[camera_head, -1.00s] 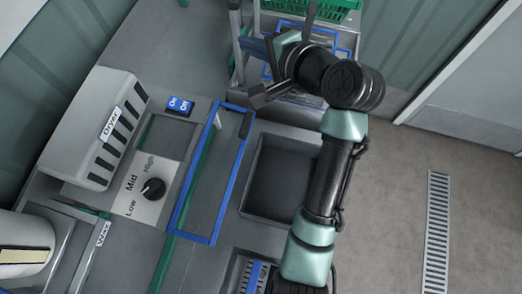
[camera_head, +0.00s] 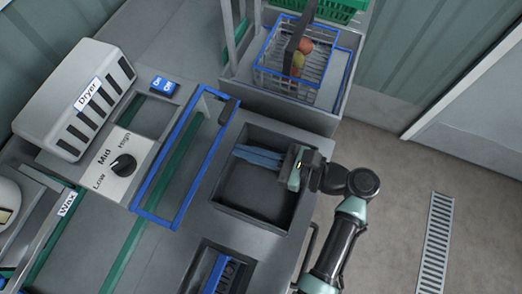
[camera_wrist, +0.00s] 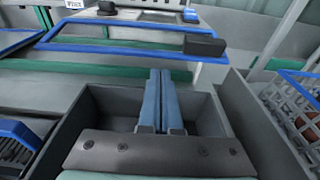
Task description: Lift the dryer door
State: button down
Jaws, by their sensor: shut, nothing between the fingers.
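The dryer door is a blue-framed, see-through panel (camera_head: 150,207) right of the dryer housing (camera_head: 60,75), with a dark handle (camera_head: 229,110) at its upper right corner. It looks lowered over the conveyor. In the wrist view the blue frame (camera_wrist: 110,47) crosses ahead, with the black handle (camera_wrist: 204,44) right of centre. My gripper (camera_head: 238,152) is over the square grey bin, pointing left toward the door, apart from the handle. Its blue fingers (camera_wrist: 160,75) are together and empty.
A dial panel (camera_head: 142,152) and a blue On switch (camera_head: 164,86) are beside the dryer. The grey bin (camera_head: 226,214) looks empty under my gripper. A wire basket (camera_head: 275,86) with red and yellowish produce stands at the top. Open floor (camera_head: 400,190) lies right.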

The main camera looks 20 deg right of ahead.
aim_at(213, 138)
jog(key=x, duration=0.4)
jog(key=shift+w+a+f, duration=0.1)
jog(key=shift+w+a, duration=0.1)
jog(key=shift+a, duration=0.05)
notch_tip(213, 138, up, 3)
jog(key=h+p, duration=0.1)
jog(key=p, duration=0.4)
jog(key=g+h+p, duration=0.1)
jog(key=p, duration=0.5)
jog(key=shift+s+d+r+g, duration=0.1)
jog(key=shift+d+r+g, duration=0.05)
jog(key=shift+r+g, duration=0.15)
jog(key=shift+h+p, duration=0.3)
jog(key=shift+p, duration=0.4)
jog(key=shift+f, duration=0.15)
